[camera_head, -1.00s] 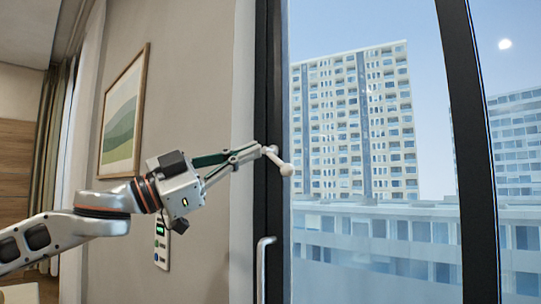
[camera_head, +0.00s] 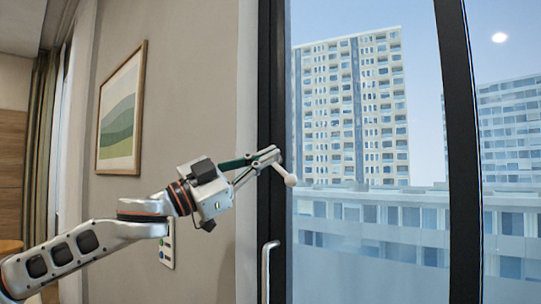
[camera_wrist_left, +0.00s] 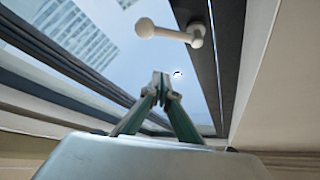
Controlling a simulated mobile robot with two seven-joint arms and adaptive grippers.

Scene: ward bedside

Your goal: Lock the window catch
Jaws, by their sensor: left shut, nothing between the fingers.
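The window catch is a small pale lever with a round knob (camera_head: 290,180) on the dark window frame (camera_head: 271,215). In the head view the knob points down and right, and the gripper hides its pivot end. The whole catch (camera_wrist_left: 172,33) shows in the left wrist view, with its pivot on the dark frame and its knob to the left. My left gripper (camera_head: 276,153) is shut and empty, with dark green fingers. In the left wrist view its fingertips (camera_wrist_left: 161,79) appear below the catch, with a visible gap. My right gripper is not in view.
A pale pull handle (camera_head: 267,268) is fixed lower on the window frame. A wall panel with buttons (camera_head: 167,250) is partly behind my left arm. A framed picture (camera_head: 121,115) hangs on the wall at left. Buildings show through the glass.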

